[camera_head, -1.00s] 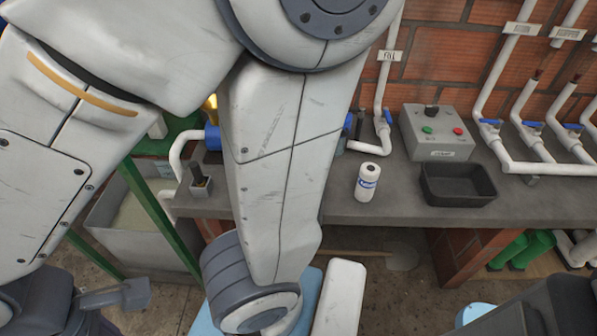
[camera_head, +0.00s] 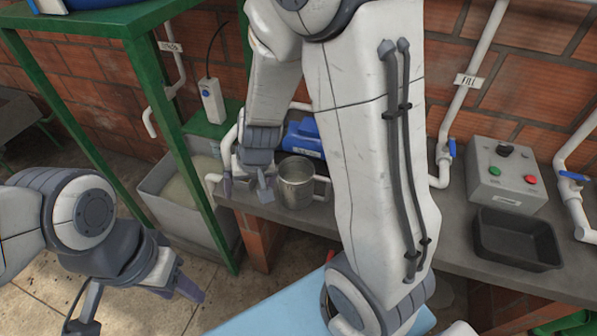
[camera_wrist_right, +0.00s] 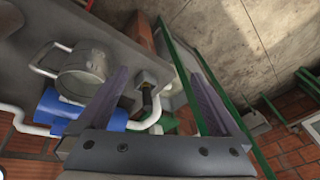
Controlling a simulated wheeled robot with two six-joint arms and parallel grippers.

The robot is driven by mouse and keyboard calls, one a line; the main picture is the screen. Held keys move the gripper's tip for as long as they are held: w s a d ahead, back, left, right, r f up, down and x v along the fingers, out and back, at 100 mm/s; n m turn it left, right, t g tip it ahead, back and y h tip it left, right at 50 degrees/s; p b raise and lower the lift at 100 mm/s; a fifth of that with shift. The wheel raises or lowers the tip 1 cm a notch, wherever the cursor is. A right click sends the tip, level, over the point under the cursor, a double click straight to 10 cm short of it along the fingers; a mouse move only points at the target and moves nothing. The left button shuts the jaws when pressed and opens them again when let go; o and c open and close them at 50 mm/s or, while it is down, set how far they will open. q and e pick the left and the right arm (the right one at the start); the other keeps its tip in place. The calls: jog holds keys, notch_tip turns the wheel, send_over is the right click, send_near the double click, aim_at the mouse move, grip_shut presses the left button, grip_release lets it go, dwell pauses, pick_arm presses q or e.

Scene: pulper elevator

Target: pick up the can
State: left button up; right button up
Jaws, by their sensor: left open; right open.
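A metal can (camera_head: 297,183) with a side handle stands upright on the grey counter, beside a blue motor-like unit. It also shows in the right wrist view (camera_wrist_right: 82,72), to the left of the left finger and outside the jaws. My right gripper (camera_head: 246,190) is open just left of the can, fingers pointing down at the counter's left end. Whether a finger touches the can I cannot tell. My left gripper (camera_head: 140,305) is open and empty at the lower left, over the floor, away from the counter.
The blue unit (camera_head: 303,138) and white pipes stand close behind the can. A black tray (camera_head: 515,240) and a grey control box (camera_head: 506,180) are to the right. A green frame (camera_head: 190,150) and a grey basin (camera_head: 165,195) are left. My right arm hides the middle counter.

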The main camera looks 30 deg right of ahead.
jog(key=w+d+f+m+h, duration=0.2)
jog(key=d+f+m, duration=0.1)
jog(key=d, duration=0.5)
jog(key=m+h, duration=0.2)
jog(key=m, duration=0.2)
send_over(305, 186)
jog(key=s+d, duration=0.2)
notch_tip(305, 186, down, 5)
jog(key=shift+g+h, duration=0.3)
jog(key=shift+d+x, duration=0.2)
jog(key=shift+x, duration=1.55)
jog(key=shift+d+x, duration=0.15)
jog(key=shift+x, duration=1.65)
jog(key=shift+d+x, duration=0.2)
jog(key=shift+x, duration=1.55)
jog(key=shift+r, duration=0.2)
grip_shut()
